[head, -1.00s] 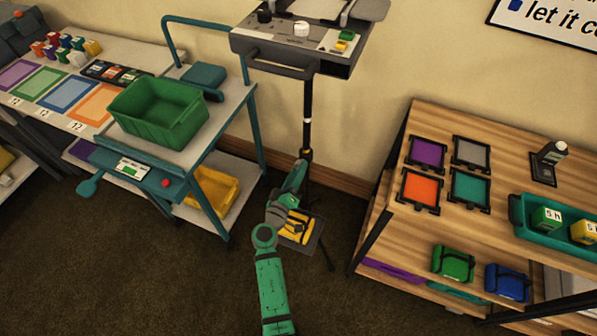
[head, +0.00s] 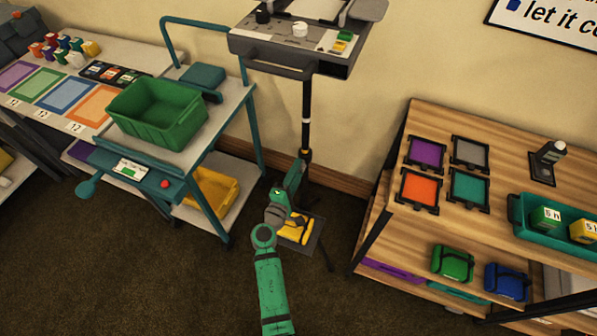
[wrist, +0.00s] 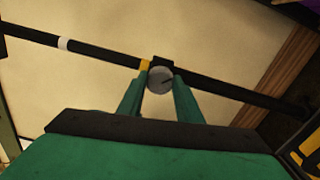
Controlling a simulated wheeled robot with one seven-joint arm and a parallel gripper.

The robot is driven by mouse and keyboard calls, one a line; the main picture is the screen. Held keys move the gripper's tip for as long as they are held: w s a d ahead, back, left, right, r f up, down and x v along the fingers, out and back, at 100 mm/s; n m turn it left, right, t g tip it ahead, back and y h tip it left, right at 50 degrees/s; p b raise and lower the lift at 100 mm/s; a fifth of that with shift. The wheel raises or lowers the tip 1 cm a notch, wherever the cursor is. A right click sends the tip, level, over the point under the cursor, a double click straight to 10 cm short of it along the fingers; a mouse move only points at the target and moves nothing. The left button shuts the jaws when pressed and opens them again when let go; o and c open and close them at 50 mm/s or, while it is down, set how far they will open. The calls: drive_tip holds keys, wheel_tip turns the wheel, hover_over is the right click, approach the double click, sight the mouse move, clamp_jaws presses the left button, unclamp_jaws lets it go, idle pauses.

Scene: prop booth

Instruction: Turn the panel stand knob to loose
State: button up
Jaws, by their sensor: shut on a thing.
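The panel stand (head: 307,110) is a black pole carrying a grey control panel (head: 300,48) at its top. In the wrist view, the stand knob (wrist: 160,80) is a round grey disc with a dark pointer line, on a black collar with a yellow mark beside it. My gripper (wrist: 160,88) has its two green fingers on either side of the knob and is shut on it. In the head view my gripper (head: 303,162) is at the pole's collar, and the knob itself is hidden or too small to make out.
A teal trolley (head: 235,115) with a green bin (head: 157,128) stands left of the pole. A wooden shelf unit (head: 400,235) stands to the right. A tray with a yellow item (head: 297,230) is low by the stand. The wall is close behind.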

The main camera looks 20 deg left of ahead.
drive_tip(key=shift+s+f+n, duration=0.1)
drive_tip(key=shift+s+n, duration=0.05)
drive_tip(key=shift+n, duration=0.15)
drive_tip(key=o, duration=1.1)
drive_tip(key=shift+c, duration=0.2)
drive_tip(key=shift+w, duration=0.2)
drive_tip(key=s, duration=1)
drive_tip(key=shift+s, duration=0.35)
drive_tip(key=shift+a, duration=0.1)
